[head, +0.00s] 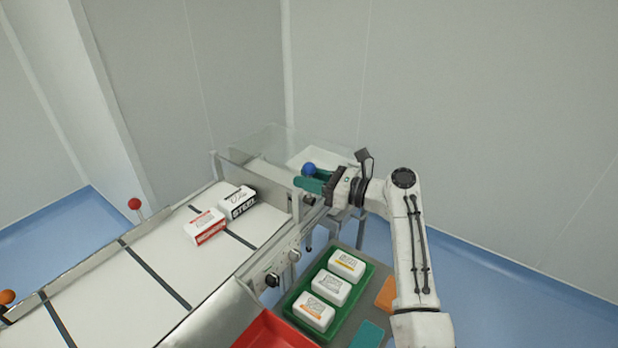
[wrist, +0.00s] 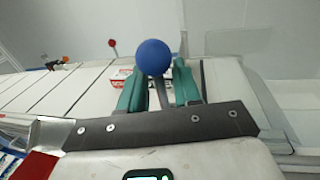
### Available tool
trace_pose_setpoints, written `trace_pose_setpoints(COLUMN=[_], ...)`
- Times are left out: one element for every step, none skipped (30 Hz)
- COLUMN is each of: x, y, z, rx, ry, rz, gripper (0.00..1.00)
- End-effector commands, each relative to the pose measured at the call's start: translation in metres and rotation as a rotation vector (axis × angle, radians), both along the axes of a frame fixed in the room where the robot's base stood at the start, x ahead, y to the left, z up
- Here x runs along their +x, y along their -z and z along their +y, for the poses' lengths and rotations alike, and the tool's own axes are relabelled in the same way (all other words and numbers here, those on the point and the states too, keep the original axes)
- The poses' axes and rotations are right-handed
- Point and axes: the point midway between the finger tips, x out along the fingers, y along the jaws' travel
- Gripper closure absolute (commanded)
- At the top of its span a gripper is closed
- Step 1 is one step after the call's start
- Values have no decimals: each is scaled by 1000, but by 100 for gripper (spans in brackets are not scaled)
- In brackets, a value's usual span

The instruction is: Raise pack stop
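A blue ball knob (head: 309,169) stands at the far right end of the conveyor; it also shows in the wrist view (wrist: 153,57). It looks like the pack stop's handle, but its link to the stop is hidden. My gripper (head: 308,182) reaches it from the right with its teal fingers. In the wrist view, the fingers (wrist: 157,78) are apart, one on each side of the ball, with a gap visible below it. I cannot tell whether they touch it. An upright plate (head: 255,184) crosses the belt end, close to a black-and-white pack (head: 238,201).
A red-and-white pack (head: 205,227) lies on the white belt (head: 125,285). Clear guards (head: 272,145) stand behind the belt end. Control knobs (head: 272,280) line the near side. A green tray (head: 348,304) with white packs and a red bin (head: 272,332) are below.

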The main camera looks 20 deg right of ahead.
Motion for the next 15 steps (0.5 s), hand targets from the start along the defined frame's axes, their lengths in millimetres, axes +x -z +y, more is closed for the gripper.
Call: trace_pose_setpoints(x=[1, 1, 1, 1, 1, 1, 1, 1, 0, 0, 0, 0, 0, 0, 0], y=[0, 0, 0, 0, 0, 0, 0, 0, 0, 0, 0, 0, 0, 0, 0], z=[1, 1, 1, 1, 1, 1, 0, 0, 0, 0, 0, 0, 0, 0, 0], rx=[0, 0, 0, 0, 0, -1, 0, 0, 0, 0, 0, 0, 0, 0, 0], ry=[0, 0, 0, 0, 0, 0, 0, 0, 0, 0, 0, 0, 0, 0, 0], rz=[0, 0, 0, 0, 0, -1, 0, 0, 0, 0, 0, 0, 0, 0, 0], gripper=[68, 68, 68, 68, 68, 68, 68, 69, 73, 76, 79, 83, 86, 89, 92])
